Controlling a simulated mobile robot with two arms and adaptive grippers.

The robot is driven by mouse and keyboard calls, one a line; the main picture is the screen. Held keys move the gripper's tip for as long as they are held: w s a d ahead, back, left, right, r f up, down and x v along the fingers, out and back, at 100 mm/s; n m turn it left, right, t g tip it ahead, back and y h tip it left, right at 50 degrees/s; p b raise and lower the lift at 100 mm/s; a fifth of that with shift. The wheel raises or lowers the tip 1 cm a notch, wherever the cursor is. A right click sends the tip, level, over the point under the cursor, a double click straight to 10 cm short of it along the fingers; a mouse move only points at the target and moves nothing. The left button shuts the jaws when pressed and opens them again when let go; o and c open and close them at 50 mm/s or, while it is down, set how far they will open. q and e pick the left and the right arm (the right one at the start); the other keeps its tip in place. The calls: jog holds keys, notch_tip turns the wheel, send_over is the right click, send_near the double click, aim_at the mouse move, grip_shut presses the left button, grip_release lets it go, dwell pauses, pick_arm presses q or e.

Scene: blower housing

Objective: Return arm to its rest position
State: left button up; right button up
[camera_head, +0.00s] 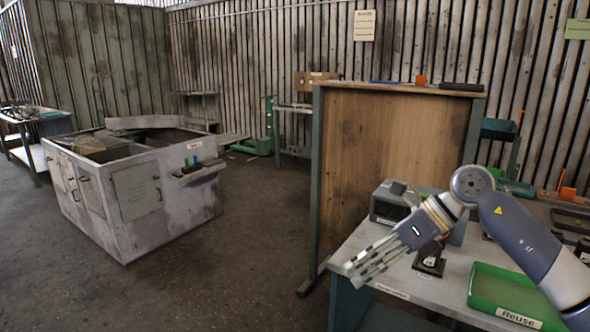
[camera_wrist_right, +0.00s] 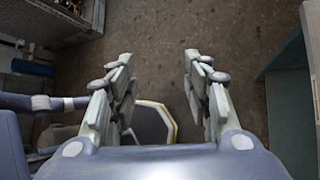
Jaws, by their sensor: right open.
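My right arm (camera_head: 520,235) comes in from the right edge in the head view and bends at a round joint above the workbench. My right gripper (camera_head: 362,268) points left and down, over the bench's left edge. In the right wrist view its two fingers (camera_wrist_right: 165,75) stand apart with nothing between them, and the dark floor shows beyond. My left gripper is not in the head view.
The grey workbench (camera_head: 398,277) carries a green "Reuse" tray (camera_head: 505,290) and a dark boxy device (camera_head: 387,205). A wooden panel (camera_head: 385,160) stands behind it. A large white cabinet (camera_head: 140,190) stands left. The floor (camera_head: 240,270) between is clear.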

jog(key=w+a+f+m+t+y, duration=0.2)
jog(key=w+f+m+t+y, duration=0.2)
jog(key=f+m, duration=0.3)
jog(key=w+a+f+m+t+y, duration=0.3)
jog(key=w+f+m+y, duration=0.1)
jog(key=f+m, duration=0.4)
jog(key=s+d+f+m+t+h, duration=0.25)
jog(key=f+m, duration=0.35)
jog(key=f, duration=0.3)
jog(key=s+d+f+m+t+h, duration=0.1)
jog(key=d+f+m+h, duration=0.35)
jog(key=f, duration=0.55)
jog(key=s+d+f+m+t+h, duration=0.1)
jog(key=d+f+m+t+h, duration=0.15)
jog(key=f+m, duration=0.5)
jog(key=s+d+f+m+g+h, duration=0.3)
jog(key=s+f, duration=0.8)
jog(key=f, duration=0.1)
jog(key=s+d+f+m+g+h, duration=0.3)
jog(key=s+f, duration=0.9)
jog(key=s+f+m+g, duration=0.2)
jog(key=s+f+g, duration=0.1)
jog(key=s, duration=1.2)
jog(key=s+f+m+g+h, duration=0.1)
jog(key=s+f+g, duration=0.3)
jog(key=s, duration=1.1)
notch_tip(320, 180, down, 2)
jog(key=shift+a+f+m, duration=0.1)
jog(key=shift+a+m, duration=0.1)
jog(key=shift+m, duration=0.7)
